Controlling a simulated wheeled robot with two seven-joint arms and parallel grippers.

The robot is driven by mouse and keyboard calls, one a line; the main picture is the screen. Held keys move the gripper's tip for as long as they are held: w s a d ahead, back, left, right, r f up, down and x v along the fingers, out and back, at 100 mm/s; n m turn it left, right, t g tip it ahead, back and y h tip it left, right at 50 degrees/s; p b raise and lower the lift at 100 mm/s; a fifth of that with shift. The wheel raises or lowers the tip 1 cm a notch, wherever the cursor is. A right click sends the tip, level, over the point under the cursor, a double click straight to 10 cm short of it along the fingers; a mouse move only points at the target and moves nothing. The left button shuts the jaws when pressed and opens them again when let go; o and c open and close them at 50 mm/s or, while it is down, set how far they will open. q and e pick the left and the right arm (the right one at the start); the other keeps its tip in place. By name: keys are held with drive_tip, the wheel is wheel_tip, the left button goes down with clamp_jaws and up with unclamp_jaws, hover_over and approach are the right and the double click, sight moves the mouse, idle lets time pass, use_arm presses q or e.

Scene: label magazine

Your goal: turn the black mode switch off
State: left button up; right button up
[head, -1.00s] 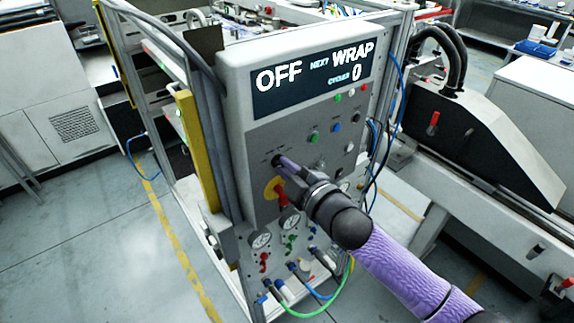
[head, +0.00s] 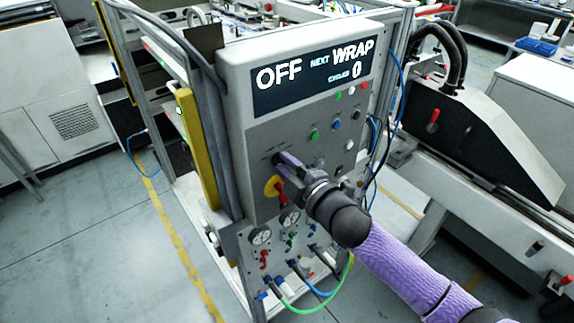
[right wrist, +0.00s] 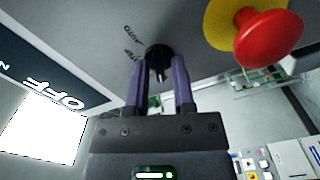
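The black mode switch (right wrist: 159,53) is a round knob with a small handle, on the grey control panel (head: 237,92). It shows between my right fingertips in the right wrist view, with small printed labels beside it. My right gripper (right wrist: 161,68) has its purple fingers apart, one on each side of the switch, with a gap around the handle. In the head view the right gripper (head: 280,158) reaches the panel's left part and mostly hides the switch. The panel display (head: 311,76) reads OFF, NEXT WRAP and CYCLES 0. My left gripper is not in view.
A red emergency-stop button (right wrist: 268,39) on a yellow disc sits close beside my right fingers. Several coloured buttons are to the upper right on the panel. Gauges (head: 261,236) and looped hoses (head: 318,303) are below.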

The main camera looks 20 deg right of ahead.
drive_tip(key=shift+o, duration=0.7)
drive_tip(key=b+v, duration=0.1)
drive_tip(key=v, duration=0.9)
drive_tip(key=s+d+f+m+g+h+b, duration=0.2)
drive_tip(key=s+f+m+g+b, duration=0.15)
drive_tip(key=f, duration=1.05)
drive_tip(key=s+d+f+m+g+h+b, duration=0.25)
drive_tip(key=f+b, duration=0.25)
drive_tip(key=f, duration=0.8)
drive_tip(key=s+d+f+m+g+h+b, duration=0.2)
drive_tip(key=s+f+m+b, duration=0.15)
drive_tip(key=f, duration=1.05)
drive_tip(key=s+a+f+m+g+b, duration=0.2)
drive_tip(key=s+f+g+b, duration=0.2)
drive_tip(key=s+f, duration=0.6)
drive_tip(key=s+a+f+m+g+b, duration=0.3)
drive_tip(key=s+f+g+b, duration=0.1)
drive_tip(key=s+f, duration=0.7)
drive_tip(key=s, duration=0.3)
drive_tip(key=shift+s+a+f, duration=0.15)
drive_tip(key=shift+f, duration=0.15)
